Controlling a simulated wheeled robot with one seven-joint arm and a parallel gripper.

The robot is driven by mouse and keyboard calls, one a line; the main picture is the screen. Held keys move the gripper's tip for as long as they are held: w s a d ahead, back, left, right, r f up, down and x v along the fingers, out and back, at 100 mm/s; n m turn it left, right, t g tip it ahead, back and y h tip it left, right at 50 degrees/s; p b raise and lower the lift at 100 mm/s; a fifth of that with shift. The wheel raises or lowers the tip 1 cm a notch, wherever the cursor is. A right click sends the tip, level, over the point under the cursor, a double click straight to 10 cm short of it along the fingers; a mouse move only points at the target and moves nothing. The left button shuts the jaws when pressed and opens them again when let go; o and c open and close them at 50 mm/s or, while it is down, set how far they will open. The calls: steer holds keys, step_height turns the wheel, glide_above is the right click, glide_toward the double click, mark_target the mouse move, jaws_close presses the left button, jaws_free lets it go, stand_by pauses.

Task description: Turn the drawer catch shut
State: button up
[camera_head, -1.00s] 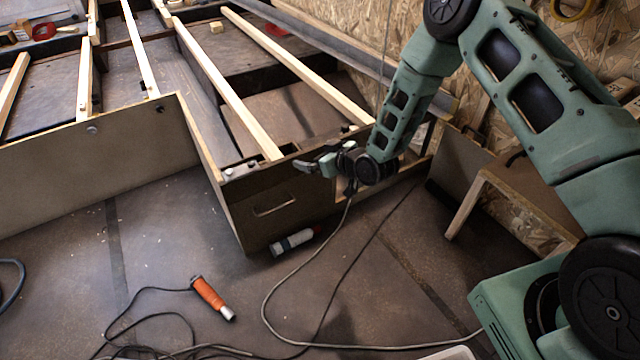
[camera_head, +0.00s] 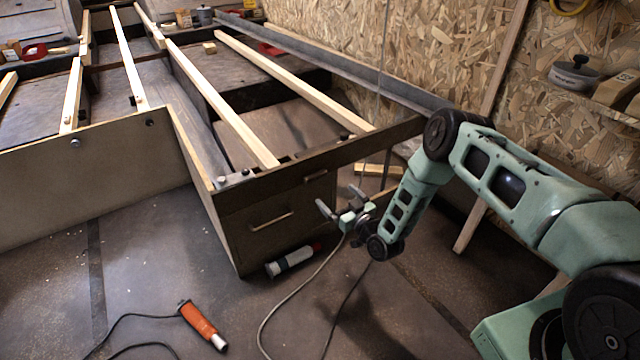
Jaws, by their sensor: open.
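The drawer front (camera_head: 275,237) is a dark panel at the near end of the long bench frame, with a pale bar handle (camera_head: 271,221); it looks closed.
A white-and-dark cylinder (camera_head: 289,262) lies on the floor by the drawer's foot. An orange-handled tool (camera_head: 201,324) with a cable lies nearer. Cables run across the floor below my gripper. A chipboard wall (camera_head: 440,60) closes off the right; open floor lies at the left front.

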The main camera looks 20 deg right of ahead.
mark_target(318, 177)
steer(key=b+x, duration=0.3)
steer(key=x, duration=0.7)
steer(key=shift+w+a, duration=0.15)
steer(key=shift+w, duration=0.15)
steer(key=c, duration=1)
